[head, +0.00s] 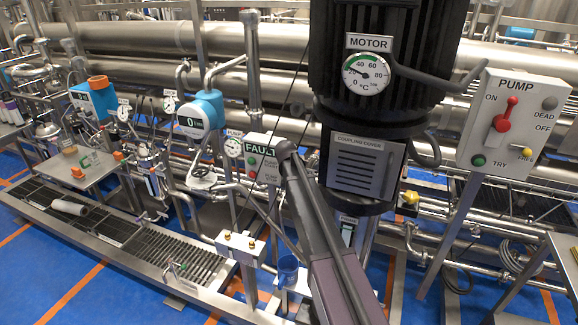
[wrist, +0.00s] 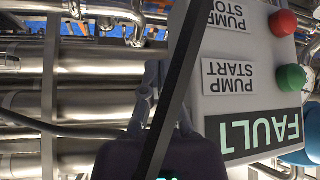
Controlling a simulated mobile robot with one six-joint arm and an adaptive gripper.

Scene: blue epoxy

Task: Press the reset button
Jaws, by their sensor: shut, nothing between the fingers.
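A grey control box (wrist: 225,80) marked FAULT, PUMP START and PUMP STOP shows upside down in the wrist view. It carries a red button (wrist: 283,22) beside PUMP STOP and a green button (wrist: 291,78) beside PUMP START. I see no button labelled reset. In the head view the box's FAULT sign (head: 260,149) is left of my gripper (head: 285,150), which overlaps the box's right side. My gripper (wrist: 160,95) is shut and empty, close to the box's face in the wrist view; I cannot tell whether it touches. A dark bar hides part of the box there.
A black motor (head: 385,60) with a gauge stands close right of my arm. A pump switch panel (head: 513,120) with a red lever is at the far right. Steel pipes run behind. A grated trough (head: 150,250) and a blue cup (head: 288,270) are lower left and below.

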